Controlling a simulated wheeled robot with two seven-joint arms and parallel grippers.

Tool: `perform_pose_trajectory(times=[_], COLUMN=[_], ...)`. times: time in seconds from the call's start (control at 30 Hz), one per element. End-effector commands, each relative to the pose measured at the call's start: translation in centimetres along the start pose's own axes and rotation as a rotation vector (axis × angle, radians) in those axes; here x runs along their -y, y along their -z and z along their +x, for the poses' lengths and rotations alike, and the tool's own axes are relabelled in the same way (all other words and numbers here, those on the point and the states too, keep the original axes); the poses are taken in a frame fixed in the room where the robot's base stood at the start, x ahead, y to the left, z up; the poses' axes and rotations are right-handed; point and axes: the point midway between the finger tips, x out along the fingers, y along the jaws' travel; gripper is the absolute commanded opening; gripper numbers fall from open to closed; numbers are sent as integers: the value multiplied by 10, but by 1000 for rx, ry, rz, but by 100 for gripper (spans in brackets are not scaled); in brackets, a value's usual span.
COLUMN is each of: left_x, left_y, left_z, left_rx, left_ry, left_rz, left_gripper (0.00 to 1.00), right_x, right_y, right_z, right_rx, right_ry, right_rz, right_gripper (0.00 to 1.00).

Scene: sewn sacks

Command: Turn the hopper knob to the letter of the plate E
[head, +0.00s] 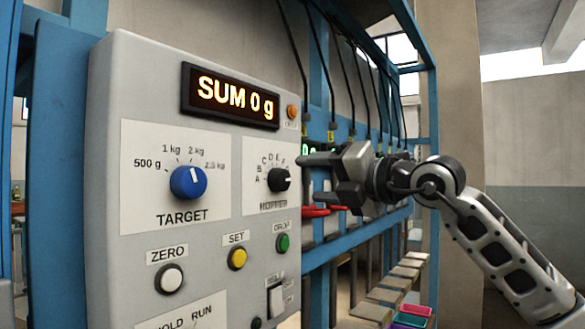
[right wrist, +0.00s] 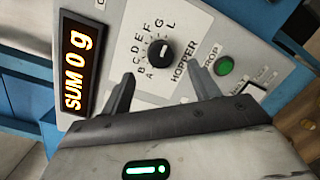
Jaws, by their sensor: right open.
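The black hopper knob (head: 279,180) is on the right of the grey control panel, ringed by letters. It also shows in the right wrist view (right wrist: 160,52), where A, B, C, D, E, F, G and L can be read around it. Its pale pointer mark faces right in the head view, past F; I cannot tell the exact letter. My right gripper (head: 312,180) is open and empty, just right of the knob and apart from it. Its two fingers (right wrist: 162,83) show below the knob in the wrist view. I cannot make out a plate marked E. My left gripper is not in view.
The panel (head: 215,285) also bears a lit display (head: 230,96) reading "SUM 0 g", a blue target knob (head: 188,182), and white (head: 169,278), yellow (head: 237,258) and green (head: 283,243) buttons. A blue frame with hanging cables stands behind. Several coloured trays are lower right.

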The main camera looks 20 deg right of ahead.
Motion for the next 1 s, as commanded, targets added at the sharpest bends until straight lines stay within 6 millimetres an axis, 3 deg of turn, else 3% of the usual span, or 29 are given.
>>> perform_pose_trajectory(times=[0.1, 0.3, 0.73, 0.9, 1.0], left_x=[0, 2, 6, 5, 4], left_y=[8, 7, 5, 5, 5], left_z=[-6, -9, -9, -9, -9], left_rx=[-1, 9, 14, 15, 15], left_ry=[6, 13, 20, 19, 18], left_rz=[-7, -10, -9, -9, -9], left_gripper=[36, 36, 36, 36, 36], right_x=[-4, -2, 0, 0, 0], right_y=[-2, -1, 0, 0, 0], right_z=[25, 52, 61, 60, 60], right_rx=[-3, -1, 0, 0, 0], right_ry=[1, 0, -1, 0, 0], right_rz=[1, 0, -2, -1, -1], right_gripper=[61, 61, 61, 16, 17])
